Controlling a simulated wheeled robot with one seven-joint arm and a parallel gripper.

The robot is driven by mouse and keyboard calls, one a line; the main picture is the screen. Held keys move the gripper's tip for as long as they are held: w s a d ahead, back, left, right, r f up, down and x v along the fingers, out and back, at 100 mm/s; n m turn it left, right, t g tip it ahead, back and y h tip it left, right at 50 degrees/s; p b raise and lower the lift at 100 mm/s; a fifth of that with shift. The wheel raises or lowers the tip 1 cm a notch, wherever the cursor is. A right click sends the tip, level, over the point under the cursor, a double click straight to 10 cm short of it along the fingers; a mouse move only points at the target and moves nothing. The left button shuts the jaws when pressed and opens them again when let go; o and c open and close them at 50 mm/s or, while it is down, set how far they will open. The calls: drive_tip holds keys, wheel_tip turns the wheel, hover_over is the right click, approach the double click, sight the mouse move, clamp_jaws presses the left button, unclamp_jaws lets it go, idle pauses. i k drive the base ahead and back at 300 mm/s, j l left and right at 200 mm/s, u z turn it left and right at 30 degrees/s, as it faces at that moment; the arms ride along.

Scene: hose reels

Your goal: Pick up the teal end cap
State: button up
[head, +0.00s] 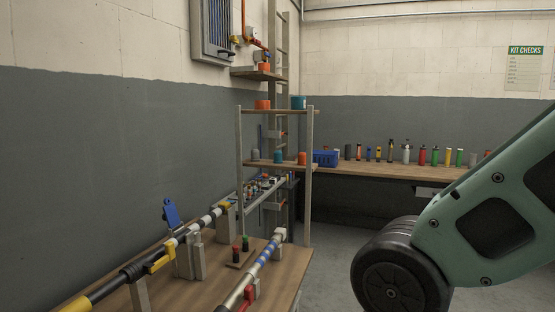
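A teal cap (298,102) stands on the right end of the upper board of a small open rack. Another teal or blue-green cap (278,157) stands on the rack's lower board. I cannot tell which of these is the end cap. Orange caps share the rack: one (262,104) at the left of the upper board, one (302,158) on the lower board. My gripper is not in view; only a green and black part of my arm shows at the right.
The rack's posts (308,205) stand by a wooden bench (195,277) holding long pipes on supports. A wall shelf (258,75) holds another orange cap. A long bench (395,171) at the back carries a blue basket (325,158) and several bottles. Grey floor shows between.

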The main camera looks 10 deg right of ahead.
sight(278, 155)
drive_tip(key=i+l+u, duration=0.2)
drive_tip(key=i, duration=0.25)
drive_tip(key=i+l+u, duration=0.2)
drive_tip(key=i+l, duration=0.2)
